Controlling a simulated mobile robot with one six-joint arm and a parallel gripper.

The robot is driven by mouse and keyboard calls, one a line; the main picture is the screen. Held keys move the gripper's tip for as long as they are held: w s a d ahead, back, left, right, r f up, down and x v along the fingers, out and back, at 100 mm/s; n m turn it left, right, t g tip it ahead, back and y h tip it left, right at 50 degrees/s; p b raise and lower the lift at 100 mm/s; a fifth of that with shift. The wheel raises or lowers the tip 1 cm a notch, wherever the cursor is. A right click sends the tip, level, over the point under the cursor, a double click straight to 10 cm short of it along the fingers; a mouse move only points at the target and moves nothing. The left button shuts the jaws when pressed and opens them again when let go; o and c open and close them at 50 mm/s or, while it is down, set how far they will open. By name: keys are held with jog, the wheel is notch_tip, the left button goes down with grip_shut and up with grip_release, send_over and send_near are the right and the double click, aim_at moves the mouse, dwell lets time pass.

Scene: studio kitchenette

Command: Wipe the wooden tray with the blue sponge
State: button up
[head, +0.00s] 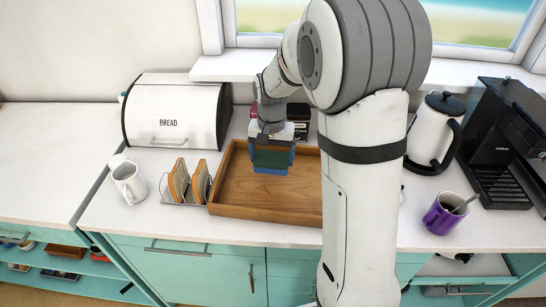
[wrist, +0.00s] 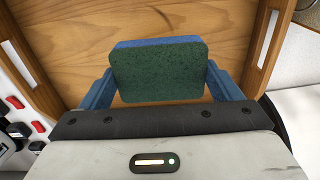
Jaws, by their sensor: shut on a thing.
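The wooden tray (head: 258,195) lies on the white counter, its right part hidden behind my arm in the head view. Its bare floor also shows in the wrist view (wrist: 60,35). The blue sponge (head: 271,171) has a dark green scrubbing side and sits between the blue fingers of my gripper (head: 272,158). In the wrist view the sponge (wrist: 157,72) is gripped at both sides by my gripper (wrist: 158,85), green face toward the camera. I cannot tell whether the sponge touches the tray floor.
A toast rack (head: 184,194) with bread slices stands close to the tray's left side. To the right are a kettle (head: 432,135), purple mug (head: 443,215) and coffee machine (head: 497,145).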

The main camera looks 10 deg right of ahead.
jog(key=shift+r+p, duration=0.65)
jog(key=shift+r, duration=0.6)
